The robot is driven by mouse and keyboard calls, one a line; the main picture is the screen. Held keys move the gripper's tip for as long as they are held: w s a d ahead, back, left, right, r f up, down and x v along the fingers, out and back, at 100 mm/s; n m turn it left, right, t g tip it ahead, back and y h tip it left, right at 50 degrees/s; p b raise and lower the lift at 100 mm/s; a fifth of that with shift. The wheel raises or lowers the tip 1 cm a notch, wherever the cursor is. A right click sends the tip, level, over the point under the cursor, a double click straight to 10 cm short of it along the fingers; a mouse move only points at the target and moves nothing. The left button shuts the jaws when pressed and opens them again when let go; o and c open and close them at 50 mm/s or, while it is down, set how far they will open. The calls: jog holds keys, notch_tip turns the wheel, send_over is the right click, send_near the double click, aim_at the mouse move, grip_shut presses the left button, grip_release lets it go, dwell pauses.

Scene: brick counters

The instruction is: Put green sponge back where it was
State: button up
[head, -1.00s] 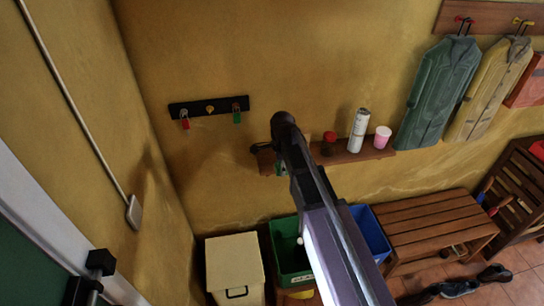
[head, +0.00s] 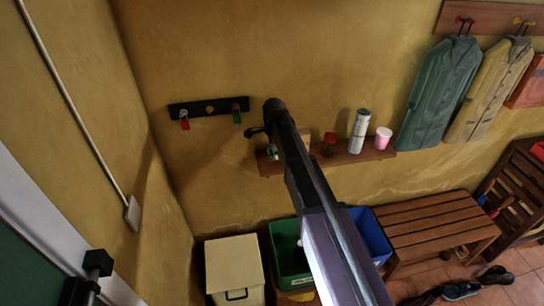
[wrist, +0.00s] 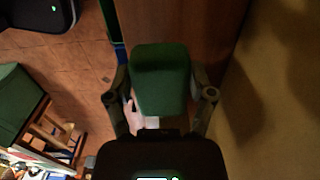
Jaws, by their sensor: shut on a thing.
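The green sponge (wrist: 160,78) is between the two fingers of my gripper (wrist: 160,95) in the wrist view, and the gripper is shut on it. In the head view my gripper (head: 257,133) is mostly hidden behind my arm, close to the left end of the wooden wall shelf (head: 350,154). A small green patch shows under it there, probably the sponge. I cannot tell whether the sponge touches the shelf.
A dark red jar (head: 329,144), a pale can (head: 359,130) and a pink cup (head: 383,138) stand on the shelf. A hook rack (head: 208,106) hangs to the left. Below are a green bin (head: 287,262), a blue bin (head: 371,238) and a bench (head: 440,222).

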jog(key=shift+w+a, duration=0.15)
jog(key=shift+w, duration=0.35)
jog(key=shift+w+a+f+b, duration=0.1)
jog(key=shift+w+f+b, duration=0.05)
jog(key=shift+f+b, duration=1.7)
jog(key=shift+f, duration=0.1)
jog(key=o, duration=1)
jog(key=shift+c, duration=0.2)
notch_tip(320, 180, up, 12)
jog(key=p, duration=1.2)
